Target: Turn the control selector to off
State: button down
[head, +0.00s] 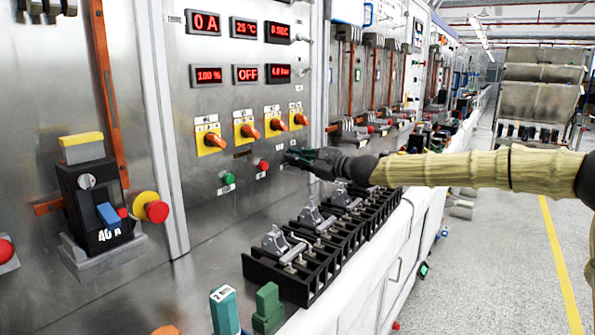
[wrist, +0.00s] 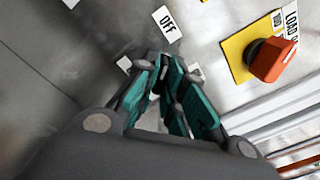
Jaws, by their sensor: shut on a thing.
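My gripper (head: 303,157) is at the steel panel, below and right of the row of orange knobs. In the wrist view its teal-padded fingers (wrist: 173,72) are closed together on a small part at the panel, beside a white label reading OFF (wrist: 167,22). The part is taken to be the control selector; the fingers hide nearly all of it, so its angle cannot be told. In the head view the gripper covers it too.
Orange knobs on yellow plates (head: 212,140) sit above; one, by a LOAD label, shows in the wrist view (wrist: 272,60). A green button (head: 228,178) and red button (head: 262,165) are left of my gripper. Black breaker racks (head: 300,285) stand below. A display (head: 247,74) reads OFF.

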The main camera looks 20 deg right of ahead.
jog(key=shift+d+r+n+b, duration=0.2)
jog(key=shift+n+b, duration=0.5)
jog(key=shift+b, duration=0.4)
jog(key=c, duration=1.5)
grip_release()
jog(key=shift+w, duration=0.1)
jog(key=shift+f, duration=0.1)
jog(key=shift+a, duration=0.1)
jog(key=shift+v, duration=6.1)
